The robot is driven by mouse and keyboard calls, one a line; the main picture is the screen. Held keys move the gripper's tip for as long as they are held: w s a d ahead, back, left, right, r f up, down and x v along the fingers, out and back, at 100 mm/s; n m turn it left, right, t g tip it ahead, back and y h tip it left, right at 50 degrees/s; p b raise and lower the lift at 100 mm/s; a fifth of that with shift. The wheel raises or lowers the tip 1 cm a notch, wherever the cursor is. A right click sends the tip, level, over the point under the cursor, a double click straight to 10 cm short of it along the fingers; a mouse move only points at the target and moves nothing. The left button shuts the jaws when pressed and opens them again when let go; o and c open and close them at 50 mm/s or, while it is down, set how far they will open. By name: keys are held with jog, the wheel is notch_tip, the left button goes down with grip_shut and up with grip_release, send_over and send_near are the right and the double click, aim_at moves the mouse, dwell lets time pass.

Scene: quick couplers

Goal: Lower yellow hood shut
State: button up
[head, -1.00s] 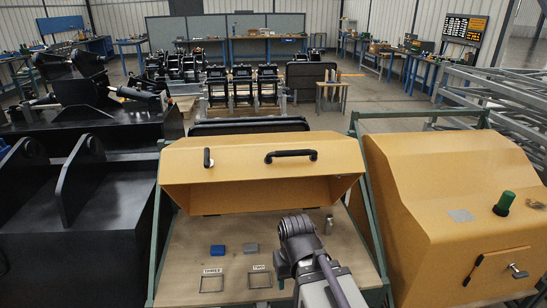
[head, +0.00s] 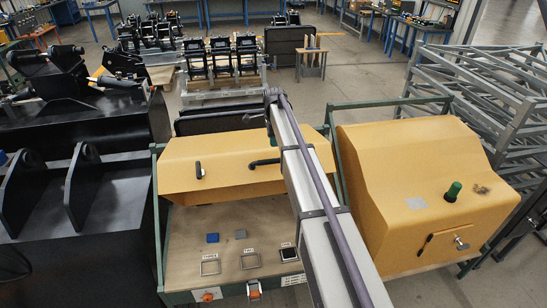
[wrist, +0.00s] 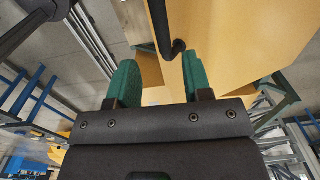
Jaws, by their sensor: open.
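In the head view, my arm hides most of the gripper.
A second yellow housing (head: 405,190) with a green knob (head: 453,192) stands close on the right. Green frame posts flank the hood.

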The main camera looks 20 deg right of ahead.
notch_tip(320, 180, down, 11)
jog(key=b, duration=1)
jog(key=shift+w+r, duration=0.1)
jog(key=shift+r, duration=0.2)
grip_shut()
